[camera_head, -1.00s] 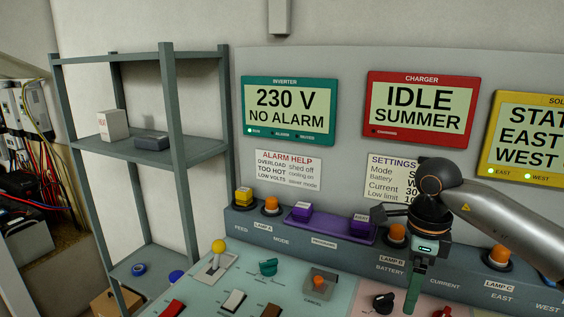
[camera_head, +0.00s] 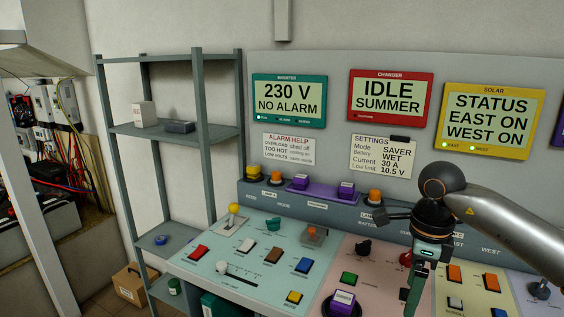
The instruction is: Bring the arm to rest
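My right arm comes in from the right, a grey metal link (camera_head: 505,222) ending in a dark wrist. My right gripper (camera_head: 408,298) points down in front of the control desk (camera_head: 200,262), over its pink and yellow sections. Its fingers overlap in this view, so their opening cannot be told. I see nothing held in it. Whether it touches the desk is unclear. My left gripper is not in view.
The desk carries several coloured buttons, a yellow-knobbed lever (camera_head: 234,209) and a purple button (camera_head: 342,302). A grey shelf rack (camera_head: 203,140) stands left.

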